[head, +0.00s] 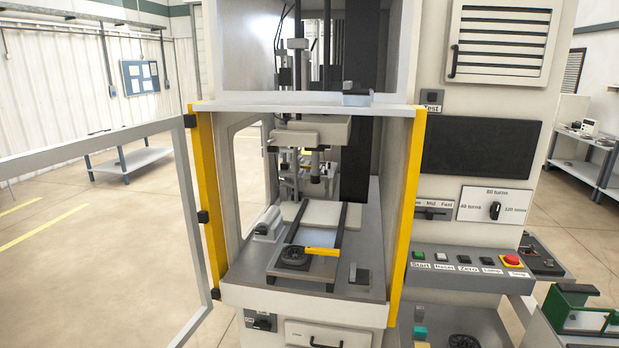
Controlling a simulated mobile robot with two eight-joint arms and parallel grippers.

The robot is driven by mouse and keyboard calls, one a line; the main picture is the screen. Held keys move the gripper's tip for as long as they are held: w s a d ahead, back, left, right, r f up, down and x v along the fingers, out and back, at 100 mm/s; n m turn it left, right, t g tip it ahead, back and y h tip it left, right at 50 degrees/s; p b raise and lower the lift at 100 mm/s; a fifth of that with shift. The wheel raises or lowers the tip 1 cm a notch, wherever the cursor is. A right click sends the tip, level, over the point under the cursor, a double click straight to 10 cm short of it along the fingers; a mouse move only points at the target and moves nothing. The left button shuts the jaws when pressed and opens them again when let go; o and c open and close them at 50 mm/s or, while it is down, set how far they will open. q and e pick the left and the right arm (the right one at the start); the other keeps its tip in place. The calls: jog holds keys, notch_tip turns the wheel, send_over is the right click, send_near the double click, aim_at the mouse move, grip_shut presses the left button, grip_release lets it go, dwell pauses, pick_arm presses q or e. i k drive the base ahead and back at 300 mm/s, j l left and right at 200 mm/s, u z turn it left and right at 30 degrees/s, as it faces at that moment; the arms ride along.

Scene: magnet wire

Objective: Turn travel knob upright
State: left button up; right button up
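A dark rotary knob (495,210) sits on a white plate (475,205) at the right of the machine's front. The plate is marked 40 turns at left, 80 turns at top and 120 turns at right. The knob's grip looks close to vertical, but its exact angle is too small to tell. No label reading travel is legible in the head view. A small dark control (262,322) is on the lower front panel; its setting is unclear. Neither of my grippers is in view.
A glass door (190,220) stands open at left. A speed slider (432,214), a dark screen (480,147) and a button row with a red stop button (511,260) surround the plate.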

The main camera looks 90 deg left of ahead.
aim_at(262, 230)
jog(key=u, duration=2.75)
jog(key=i+j+u, duration=0.15)
jog(key=j, duration=0.3)
jog(key=i+j+u, duration=0.2)
jog(key=i+u, duration=0.6)
jog(key=i+l, duration=0.35)
